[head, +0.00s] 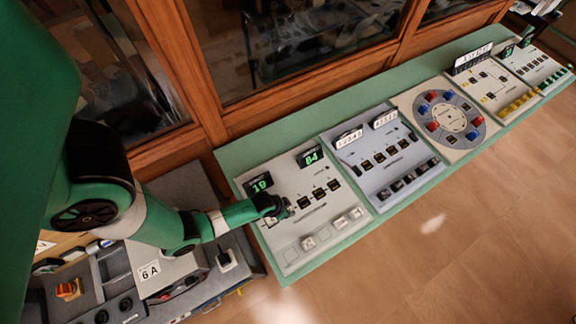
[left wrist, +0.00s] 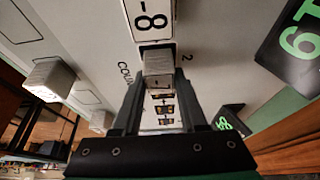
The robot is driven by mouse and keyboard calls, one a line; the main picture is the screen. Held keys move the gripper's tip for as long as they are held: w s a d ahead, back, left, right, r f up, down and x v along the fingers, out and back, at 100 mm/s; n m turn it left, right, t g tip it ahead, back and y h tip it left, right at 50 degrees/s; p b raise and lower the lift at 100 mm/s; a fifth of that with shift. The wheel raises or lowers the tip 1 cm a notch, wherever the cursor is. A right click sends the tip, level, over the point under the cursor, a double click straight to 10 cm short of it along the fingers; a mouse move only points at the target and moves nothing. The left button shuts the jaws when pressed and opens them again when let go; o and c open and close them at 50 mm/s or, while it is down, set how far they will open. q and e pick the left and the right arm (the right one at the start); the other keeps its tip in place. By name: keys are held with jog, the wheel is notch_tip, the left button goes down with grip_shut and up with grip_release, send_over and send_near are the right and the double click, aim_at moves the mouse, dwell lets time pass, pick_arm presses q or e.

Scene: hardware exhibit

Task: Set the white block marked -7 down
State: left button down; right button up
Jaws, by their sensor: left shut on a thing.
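My left gripper (head: 283,207) reaches over the first grey console panel (head: 285,235) from the left in the head view. In the left wrist view its two dark fingers (left wrist: 158,75) are shut on a small white block (left wrist: 158,62). The block's marking is not readable. It is close to the panel beside a white plate reading -8 (left wrist: 150,18); I cannot tell whether it touches. Several dark slots lie in a row, some seen between the fingers (left wrist: 163,108). My right gripper is not in view.
Other white blocks (head: 308,243) (head: 340,222) sit in the panel's front row, beside an empty outlined square (head: 291,256). Displays read 19 (head: 261,185) and 64 (head: 312,156). More consoles (head: 384,158) stand to the right. The wooden floor (head: 470,230) in front is clear.

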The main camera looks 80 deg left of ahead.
pick_arm(q)
jog(key=shift+c, duration=2.2)
grip_release()
jog(key=shift+s+r+p, duration=0.1)
jog(key=shift+r+p, duration=0.3)
jog(key=shift+r, duration=0.05)
jog(key=p+v, duration=0.6)
jog(key=v, duration=0.5)
jog(key=shift+r, duration=0.15)
jog(key=shift+s+d, duration=0.1)
jog(key=shift+s, duration=0.05)
